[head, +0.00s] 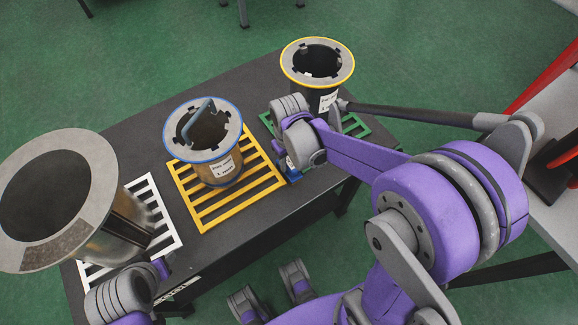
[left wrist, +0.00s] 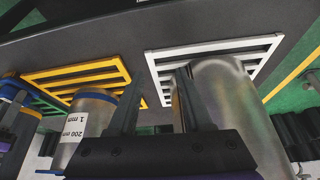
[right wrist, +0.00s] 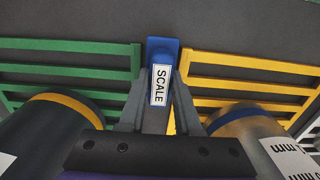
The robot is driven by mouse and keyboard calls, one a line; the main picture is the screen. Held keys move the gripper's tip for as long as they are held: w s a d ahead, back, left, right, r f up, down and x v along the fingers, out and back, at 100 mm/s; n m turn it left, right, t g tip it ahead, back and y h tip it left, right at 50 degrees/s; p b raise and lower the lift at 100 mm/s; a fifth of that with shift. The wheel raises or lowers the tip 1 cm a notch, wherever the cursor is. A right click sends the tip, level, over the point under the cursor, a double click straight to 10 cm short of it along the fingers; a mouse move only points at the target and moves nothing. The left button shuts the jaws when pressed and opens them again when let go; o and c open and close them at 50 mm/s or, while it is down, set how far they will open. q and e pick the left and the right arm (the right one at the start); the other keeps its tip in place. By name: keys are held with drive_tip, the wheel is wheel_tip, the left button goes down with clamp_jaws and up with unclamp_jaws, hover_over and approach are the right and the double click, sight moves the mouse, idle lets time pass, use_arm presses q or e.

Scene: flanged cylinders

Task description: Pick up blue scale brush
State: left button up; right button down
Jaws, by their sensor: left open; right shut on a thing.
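The blue scale brush (right wrist: 159,50) bears a white label reading SCALE and is upright in the right wrist view. My right gripper (right wrist: 158,98) is shut on it, one finger on each side. In the head view a small blue part of the brush (head: 292,172) shows between the yellow and green racks, partly hidden by my right wrist. Its lower end is hidden. My left gripper (left wrist: 156,92) is open at the white rack, its right finger close beside the large metal cylinder (left wrist: 228,95); I cannot tell whether they touch.
A blue-rimmed cylinder (head: 166,130) with a grey-blue bar inside stands on the yellow rack (head: 202,214). A yellow-rimmed cylinder (head: 287,71) stands by the green rack (head: 357,126). The large cylinder stands on the white rack (head: 170,243). The dark table (head: 120,150) is clear behind them.

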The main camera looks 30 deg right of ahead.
sight(289, 162)
drive_tip(key=shift+r, duration=0.15)
wheel_tip(289, 162, up, 10)
drive_tip(key=shift+f+p, duration=0.1)
drive_tip(key=shift+p, duration=0.7)
drive_tip(key=c, duration=1.3)
unclamp_jaws()
clamp_jaws()
drive_tip(key=shift+f, duration=0.1)
